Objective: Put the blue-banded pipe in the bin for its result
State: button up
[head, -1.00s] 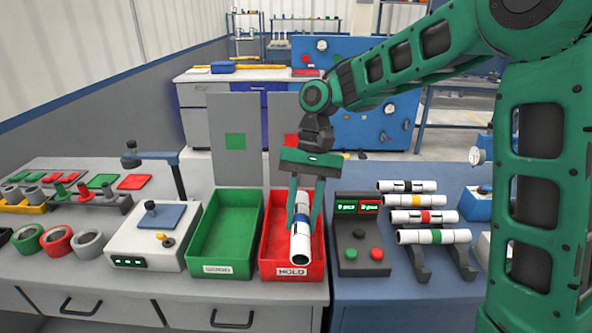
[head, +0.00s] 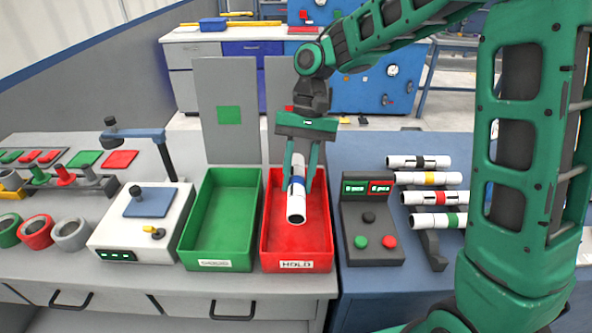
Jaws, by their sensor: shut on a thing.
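The blue-banded pipe (head: 296,212) is a white tube with a blue band. My gripper (head: 298,180) is shut on it, with its fingers on either side near the band. The pipe hangs tilted, near end low, over the red bin labelled HOLD (head: 313,246). I cannot tell how far it is above the bin floor. The green bin (head: 238,190) stands just left of the red one and is empty. Its label is too blurred to read surely.
A control box (head: 369,244) with two lit displays and several buttons stands right of the red bin. Several banded pipes (head: 432,198) lie on a rack beyond it. A white device with a blue plate (head: 150,202) stands left. Grey panels (head: 226,112) rise behind the bins.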

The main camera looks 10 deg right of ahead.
aim_at(302, 172)
jog(key=shift+f, duration=3.2)
jog(key=shift+f, duration=0.1)
jog(key=o, duration=1.3)
jog(key=shift+c, duration=0.2)
jog(key=v, duration=1)
jog(key=shift+w+d+r, duration=0.15)
jog(key=shift+d+r, duration=0.05)
jog(key=shift+r, duration=0.15)
